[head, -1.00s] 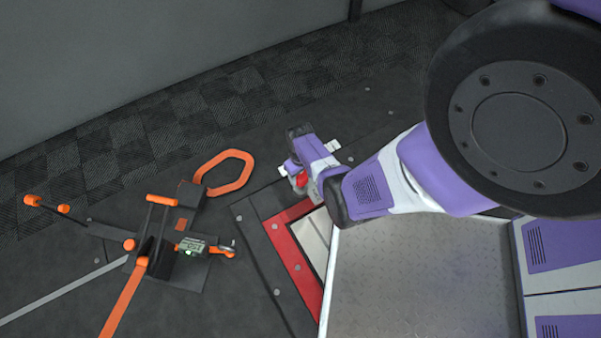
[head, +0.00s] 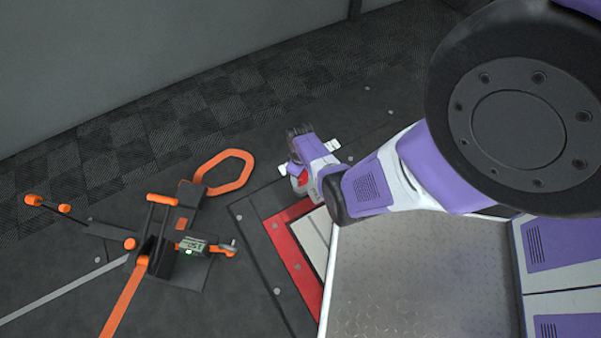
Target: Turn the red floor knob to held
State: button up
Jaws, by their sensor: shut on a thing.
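The red floor knob (head: 301,178) is at the floor just past the corner of the red-edged frame, mostly hidden by my gripper and wrist. Only a small red patch of it shows. My gripper (head: 295,178) reaches down over it and is shut on it. The fingertips are small in this view and partly covered by the wrist. White label plates show on the floor beside the knob, and I cannot read them.
A red-edged floor frame (head: 283,245) is nearer. A grey wall (head: 150,60) runs along the back.

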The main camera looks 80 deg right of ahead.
jog(key=shift+a, duration=0.2)
jog(key=o, duration=1.4)
jog(key=shift+d, duration=0.1)
jog(key=shift+r+p, duration=0.35)
jog(key=shift+r, duration=0.15)
notch_tip(320, 180, up, 7)
jog(key=p, duration=0.4)
jog(key=shift+f, duration=0.15)
